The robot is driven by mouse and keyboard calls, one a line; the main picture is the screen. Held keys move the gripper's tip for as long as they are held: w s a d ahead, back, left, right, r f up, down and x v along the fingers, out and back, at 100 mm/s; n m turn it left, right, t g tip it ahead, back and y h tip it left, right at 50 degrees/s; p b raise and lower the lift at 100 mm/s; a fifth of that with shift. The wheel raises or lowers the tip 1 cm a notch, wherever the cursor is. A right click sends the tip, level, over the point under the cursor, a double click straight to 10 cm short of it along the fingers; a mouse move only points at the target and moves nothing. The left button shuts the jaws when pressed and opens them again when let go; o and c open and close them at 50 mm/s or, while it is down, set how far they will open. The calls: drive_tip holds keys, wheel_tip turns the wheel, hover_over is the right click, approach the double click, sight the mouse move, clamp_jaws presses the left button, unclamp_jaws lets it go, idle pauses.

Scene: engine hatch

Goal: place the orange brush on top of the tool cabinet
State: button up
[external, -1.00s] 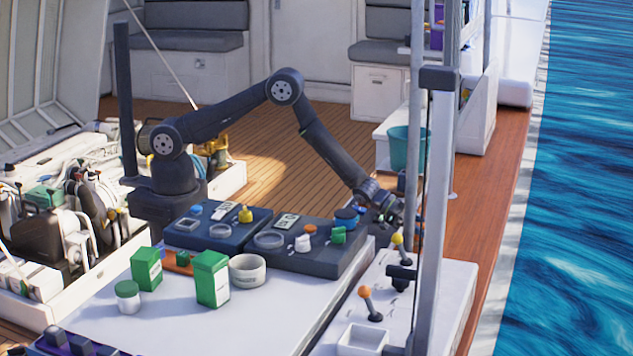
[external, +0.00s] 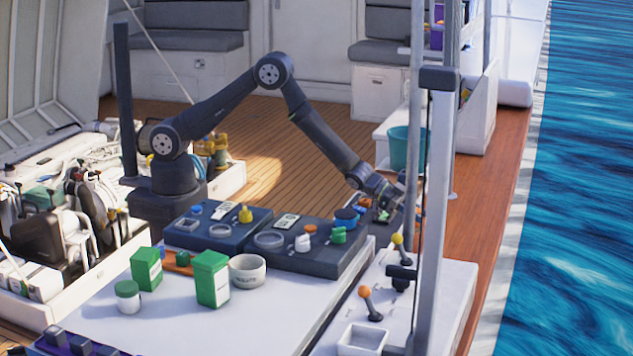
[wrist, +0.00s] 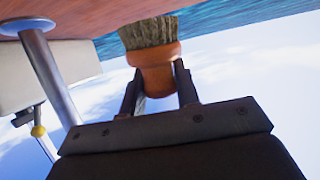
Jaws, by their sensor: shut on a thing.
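My gripper (wrist: 158,80) is shut on the orange brush (wrist: 155,53) in the wrist view. One dark finger is on each side of the brush's orange body, and its grey-brown bristles point to the top of the picture. In the external view, my gripper (external: 386,206) is beyond the far right end of the dark panels, left of the pale post. The brush is too small and too covered to make out there. I cannot tell for sure which unit is the tool cabinet.
Two dark panels (external: 318,262) with knobs and caps lie near my gripper. A white counter (external: 262,325) holds green boxes (external: 211,278) and a white bowl (external: 248,270). A pale post (external: 436,220) and levers (external: 370,303) stand to the right. A teal bucket (external: 406,150) is behind.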

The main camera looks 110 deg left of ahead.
drive_tip(key=s+d+r, duration=0.4)
drive_tip(key=d+r, duration=0.1)
drive_tip(key=d, duration=0.2)
drive_tip(key=s+f+n+y, duration=0.1)
drive_tip(key=s+f, duration=0.1)
drive_tip(key=s, duration=0.8)
drive_tip(key=s+f+y, duration=0.1)
drive_tip(key=s+f, duration=0.2)
drive_tip(key=s, duration=0.8)
drive_tip(key=shift+a+n, duration=0.35)
drive_tip(key=shift+n, duration=0.05)
drive_tip(key=shift+s, duration=0.1)
